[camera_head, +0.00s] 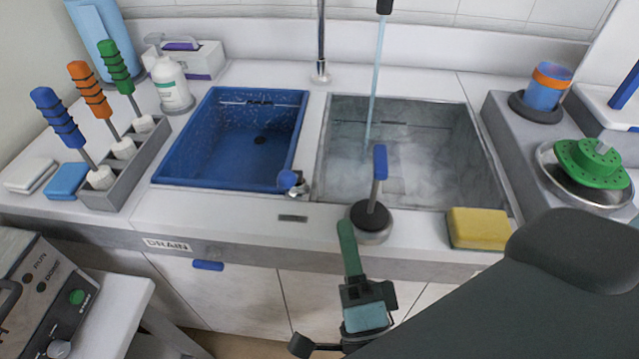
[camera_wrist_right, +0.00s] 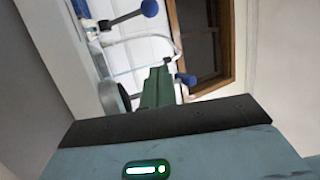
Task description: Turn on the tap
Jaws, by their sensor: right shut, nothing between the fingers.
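The tap's metal column (camera_head: 321,45) rises behind the basins, and its spout (camera_head: 384,6) is at the top edge. A pale blue stream of water (camera_head: 376,85) falls from it into the grey right basin (camera_head: 490,165). A lever with a blue grip (camera_head: 380,163) stands on a round base (camera_head: 371,232) at the counter's front. My right gripper (camera_head: 347,232) is shut and empty, just left of and in front of that base; contact cannot be told. In the right wrist view its green fingers (camera_wrist_right: 157,88) are together near the blue grip (camera_wrist_right: 186,80). My left gripper is not in view.
A small blue knob (camera_head: 288,179) sits between the basins. The blue basin (camera_head: 168,162) is at left. A yellow sponge (camera_head: 478,228) lies right of the lever. A rack (camera_head: 122,180) holds several brushes. A pan with a green disc (camera_head: 592,163) is at far right.

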